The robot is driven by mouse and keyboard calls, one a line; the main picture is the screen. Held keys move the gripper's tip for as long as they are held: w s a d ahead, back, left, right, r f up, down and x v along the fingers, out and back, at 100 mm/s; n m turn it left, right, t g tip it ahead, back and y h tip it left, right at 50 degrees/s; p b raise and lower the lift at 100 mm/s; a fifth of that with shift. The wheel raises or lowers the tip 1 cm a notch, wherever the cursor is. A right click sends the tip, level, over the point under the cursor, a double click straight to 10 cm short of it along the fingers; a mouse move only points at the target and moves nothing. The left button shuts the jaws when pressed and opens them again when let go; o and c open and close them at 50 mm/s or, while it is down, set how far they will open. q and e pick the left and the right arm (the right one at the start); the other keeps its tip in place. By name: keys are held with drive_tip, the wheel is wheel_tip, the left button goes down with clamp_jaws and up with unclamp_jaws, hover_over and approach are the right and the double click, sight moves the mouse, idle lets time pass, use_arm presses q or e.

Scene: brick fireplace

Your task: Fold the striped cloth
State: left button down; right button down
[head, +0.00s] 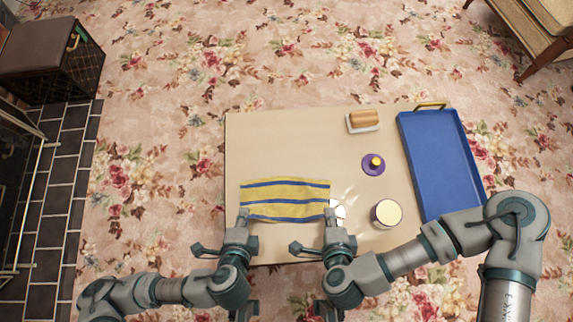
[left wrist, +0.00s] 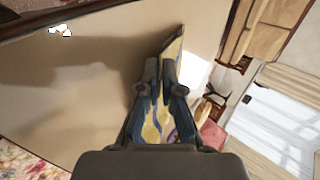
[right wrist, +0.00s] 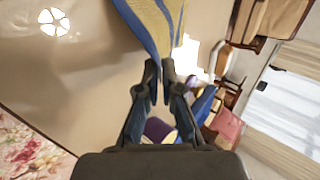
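The striped cloth (head: 285,199), yellow with blue stripes, lies spread on the near left part of the board. My left gripper (head: 243,214) is at its near left corner; in the left wrist view the fingers (left wrist: 161,68) are nearly together, with cloth (left wrist: 155,118) between and behind them. My right gripper (head: 331,214) is at the near right corner; in the right wrist view its fingers (right wrist: 159,68) close at the edge of the cloth (right wrist: 158,25). Both appear shut on the cloth. The fingertips partly hide the held corners.
The beige board (head: 300,140) is clear behind the cloth. To the right stand a round cream-topped container (head: 386,213), a purple disc with a yellow knob (head: 373,163), a brush-like block (head: 365,119) and a blue tray (head: 440,160).

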use_arm(q)
drive_tip(key=shift+s+f+t, duration=0.5)
use_arm(e)
drive_tip(key=shift+s+f+t, duration=0.4)
drive_tip(key=shift+s+f, duration=0.1)
use_arm(q)
drive_tip(key=c, duration=1)
unclamp_jaws()
drive_tip(key=shift+c, duration=0.2)
use_arm(e)
drive_tip(key=c, duration=1)
unclamp_jaws()
drive_tip(key=shift+c, duration=0.2)
